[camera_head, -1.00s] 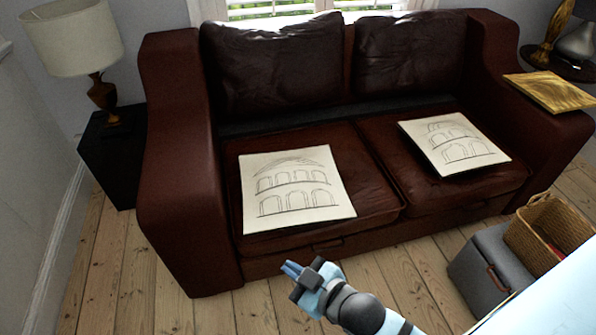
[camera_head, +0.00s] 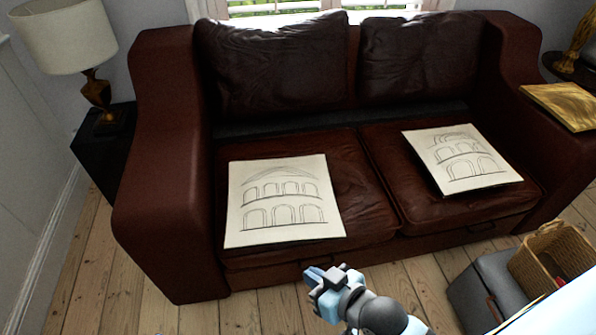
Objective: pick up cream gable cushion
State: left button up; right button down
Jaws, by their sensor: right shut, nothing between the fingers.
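Two flat cream cushions with dark line drawings lie on the sofa seat. The left cream cushion (camera_head: 282,200) shows two rows of arches under a low, gable-like top line. The right cream cushion (camera_head: 462,159) shows arches under a smaller, rounded top; I cannot tell for certain which is the gable one. My right gripper (camera_head: 313,275) is shut and empty, in front of the sofa and below the left cushion in the picture, apart from both cushions. My left gripper is out of view.
The dark red leather sofa (camera_head: 170,190) has high arms and two back cushions. A gold cushion (camera_head: 562,106) lies on its right arm. A wicker basket (camera_head: 548,262) and a grey box (camera_head: 484,290) stand at lower right. A lamp (camera_head: 62,38) stands at left. Floorboards in front are bare.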

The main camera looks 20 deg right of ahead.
aim_at(285, 200)
jog(key=i+l+u, duration=0.2)
jog(key=l, duration=0.25)
jog(key=l+u, duration=0.15)
jog(key=l, duration=0.3)
jog(key=k+l+u, duration=0.1)
jog(key=u, duration=0.75)
jog(key=k+l, duration=0.3)
jog(key=l, duration=0.1)
